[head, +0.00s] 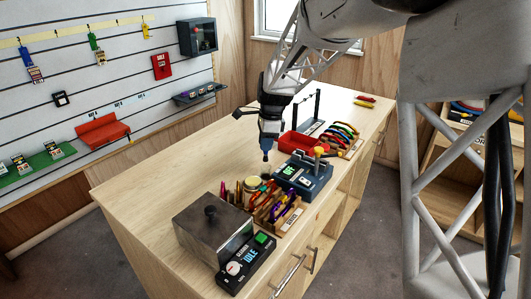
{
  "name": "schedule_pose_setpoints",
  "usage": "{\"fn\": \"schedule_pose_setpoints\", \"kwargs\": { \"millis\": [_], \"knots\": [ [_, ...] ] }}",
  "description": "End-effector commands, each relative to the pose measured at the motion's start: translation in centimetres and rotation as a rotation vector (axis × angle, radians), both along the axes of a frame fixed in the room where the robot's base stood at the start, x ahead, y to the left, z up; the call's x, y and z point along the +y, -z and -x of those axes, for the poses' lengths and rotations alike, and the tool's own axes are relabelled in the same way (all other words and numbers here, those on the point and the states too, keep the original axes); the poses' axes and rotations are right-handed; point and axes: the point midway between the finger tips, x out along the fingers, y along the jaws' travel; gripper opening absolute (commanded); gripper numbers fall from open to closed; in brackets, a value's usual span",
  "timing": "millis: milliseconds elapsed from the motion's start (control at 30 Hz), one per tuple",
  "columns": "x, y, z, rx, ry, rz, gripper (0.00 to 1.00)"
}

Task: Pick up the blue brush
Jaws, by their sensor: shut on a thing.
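My gripper (268,140) hangs above the middle of the wooden bench, pointing down.
The wooden bench (150,193) is clear on its left side. A grey metal box (211,228) stands in front.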

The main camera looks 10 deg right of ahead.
Motion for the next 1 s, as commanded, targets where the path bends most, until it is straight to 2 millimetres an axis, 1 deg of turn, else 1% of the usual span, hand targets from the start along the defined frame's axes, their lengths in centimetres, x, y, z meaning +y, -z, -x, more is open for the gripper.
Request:
{"fn": "schedule_pose_setpoints", "kwargs": {
  "millis": [33, 100, 300, 433, 1000],
  "knots": [
    [0.0, -0.8, 0.0, -0.002, 0.000, 0.000, 0.00],
    [0.0, -1.6, 0.0, -0.001, 0.000, 0.000, 0.00],
    [0.0, -3.1, 0.0, 0.000, 0.001, 0.000, 0.00],
    [0.0, -3.4, 0.0, 0.001, 0.000, 0.000, 0.00],
    [0.0, -3.4, 0.0, 0.000, 0.000, 0.000, 0.00]
  ]
}}
